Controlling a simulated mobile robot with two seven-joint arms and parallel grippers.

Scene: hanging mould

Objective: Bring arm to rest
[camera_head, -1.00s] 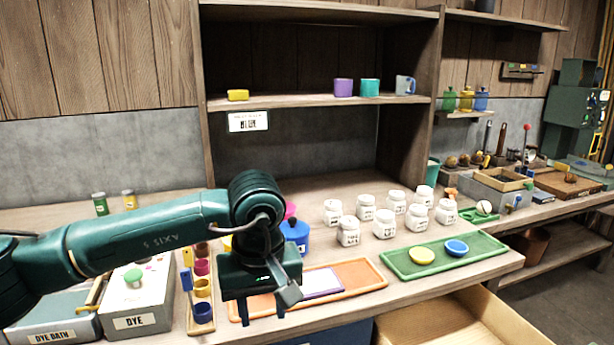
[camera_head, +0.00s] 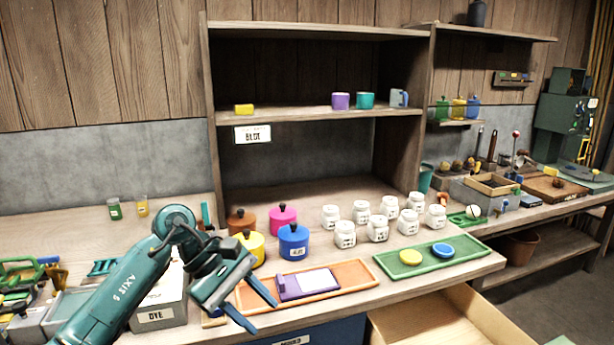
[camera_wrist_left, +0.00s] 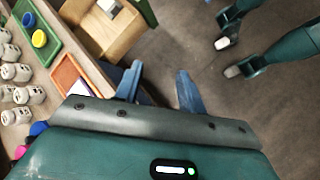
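My left arm comes in from the lower left in the head view. Its gripper (camera_head: 258,310) is over the bench's front edge, left of the orange tray (camera_head: 350,272), with its fingers apart and nothing between them. In the left wrist view the same gripper (camera_wrist_left: 157,85) shows its two blue fingers spread over the floor. A teal arm with pale-tipped parts shows at the upper right of the left wrist view; I cannot tell whether its gripper is open. The right gripper is not in the head view.
Lidded pots, including a blue one (camera_head: 293,242), stand behind the orange tray. White jars (camera_head: 378,229) and a green tray (camera_head: 390,266) are to the right. An open drawer (camera_head: 450,320) juts out below the bench. The DYE box (camera_head: 158,314) is beside my left arm.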

